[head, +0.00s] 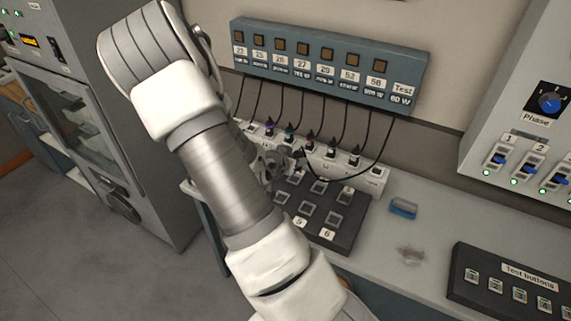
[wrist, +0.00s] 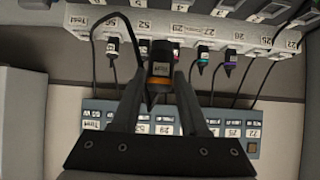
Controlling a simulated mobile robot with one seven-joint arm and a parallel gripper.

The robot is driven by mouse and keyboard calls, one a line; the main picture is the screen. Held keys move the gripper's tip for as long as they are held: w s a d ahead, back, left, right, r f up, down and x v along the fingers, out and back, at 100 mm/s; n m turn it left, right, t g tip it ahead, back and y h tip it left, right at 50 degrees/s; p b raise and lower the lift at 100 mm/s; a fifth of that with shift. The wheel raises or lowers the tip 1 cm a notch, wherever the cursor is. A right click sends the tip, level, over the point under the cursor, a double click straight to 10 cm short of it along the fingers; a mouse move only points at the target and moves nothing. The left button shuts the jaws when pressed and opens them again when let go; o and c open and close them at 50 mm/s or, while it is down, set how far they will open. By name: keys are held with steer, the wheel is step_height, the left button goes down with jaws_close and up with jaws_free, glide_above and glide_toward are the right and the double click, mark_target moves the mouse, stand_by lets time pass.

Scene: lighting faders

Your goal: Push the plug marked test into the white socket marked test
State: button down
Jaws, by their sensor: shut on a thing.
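My gripper (wrist: 160,80) is shut on a black plug (wrist: 159,56) with an orange band and a small pale label, too small to read. A black cable loops from the left in the wrist view to the plug. In the head view my gripper (head: 284,160) is in front of the socket strip, left of its right end, and my arm hides part of it. The white test socket (head: 376,176) is at the strip's right end, with no plug seen in it. In the wrist view this end (wrist: 76,17) is at upper left, apart from the held plug.
Several other plugs, such as one with a blue band (wrist: 203,58), sit in the strip beside the held plug. A blue-grey box (head: 330,66) with labels and hanging cables is above. A dark button panel (head: 345,225) and a blue block (head: 403,208) lie on the bench.

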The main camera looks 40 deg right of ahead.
steer(key=s+d+b, duration=0.6)
steer(key=d+b, duration=0.5)
steer(key=d, duration=0.1)
steer(key=s+d+b, duration=0.6)
steer(key=d+b, duration=0.6)
steer(key=d, duration=0.1)
steer(key=shift+s+d, duration=0.2)
stand_by(0.5)
steer(key=shift+f+b, duration=2.1)
steer(key=shift+f, duration=0.15)
steer(key=shift+f, duration=0.2)
steer(key=shift+f+b, duration=0.75)
steer(key=shift+b, duration=0.15)
steer(key=shift+f+b, duration=0.75)
steer(key=shift+b, duration=0.2)
stand_by(0.5)
